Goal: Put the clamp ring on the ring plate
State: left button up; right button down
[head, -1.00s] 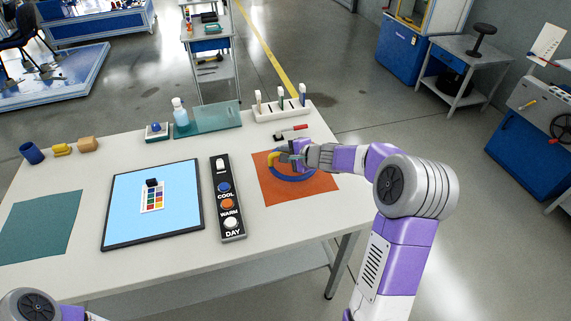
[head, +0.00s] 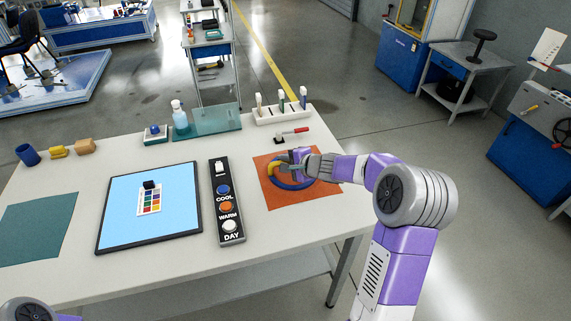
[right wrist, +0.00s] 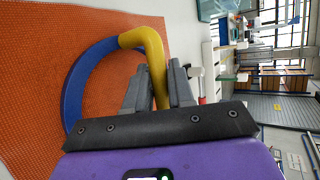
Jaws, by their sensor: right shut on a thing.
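The clamp ring looks to be the blue ring (head: 291,186) with a yellow section, seen over the orange square mat (head: 322,194) at the right of the table. No separate ring plate can be told apart from this mat. In the right wrist view the blue arc (right wrist: 84,84) and yellow part (right wrist: 143,40) stand against the orange weave (right wrist: 40,60). My right gripper (right wrist: 160,80) is shut on the yellow section. I cannot tell whether the ring touches the mat. My left gripper is out of view; only part of my left arm shows at the lower left.
A black button panel (head: 227,200) and a blue-screened tablet (head: 150,215) lie left of the mat. A red-handled tool (head: 292,132) and a white rack (head: 283,113) stand behind it. The table's right edge is close to the mat.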

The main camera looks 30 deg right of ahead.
jog(key=shift+s+d+f, duration=0.1)
jog(key=shift+s+f, duration=0.15)
jog(key=shift+f, duration=0.55)
jog(key=c, duration=1)
grip_release()
jog(key=shift+d+f, duration=0.1)
jog(key=shift+r+p, duration=0.5)
jog(key=shift+p, duration=0.05)
jog(key=shift+r+p, duration=0.45)
jog(key=shift+p, duration=0.1)
jog(key=shift+p+v, duration=0.9)
jog(key=shift+v, duration=5)
jog(key=shift+w+r, duration=0.1)
jog(key=shift+r, duration=0.05)
